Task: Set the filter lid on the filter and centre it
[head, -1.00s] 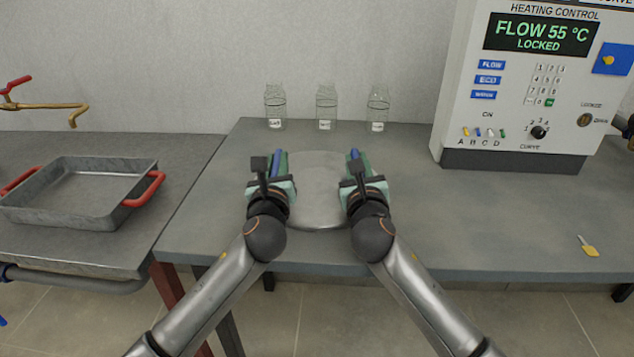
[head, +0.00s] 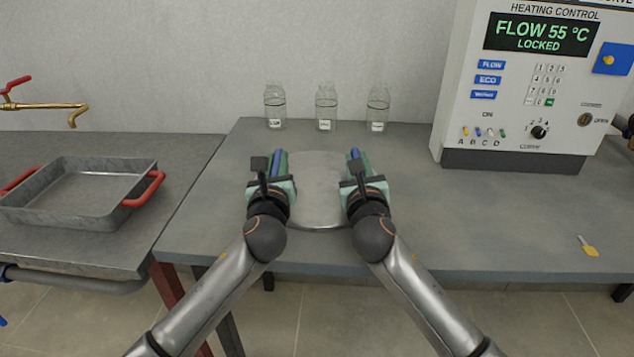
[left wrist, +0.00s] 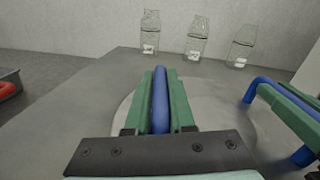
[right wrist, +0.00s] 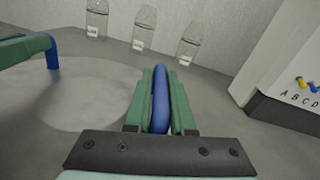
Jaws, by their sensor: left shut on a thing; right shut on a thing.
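The filter lid (head: 318,190) is a round, flat grey disc on the table in the middle of the head view, with a blue handle at each side. My left gripper (head: 276,160) is shut on the left blue handle, which shows between green fingers in the left wrist view (left wrist: 160,100). My right gripper (head: 357,160) is shut on the right blue handle, which shows in the right wrist view (right wrist: 160,100). The lid looks level. I cannot make out the filter as a separate thing; whether it lies under the lid is hidden.
Three glass bottles (head: 326,108) stand behind the lid near the wall. The heating control box (head: 520,90) stands at the back right. A small yellow-handled tool (head: 589,247) lies at the right. A grey tray (head: 75,215) with red handles is on the left bench.

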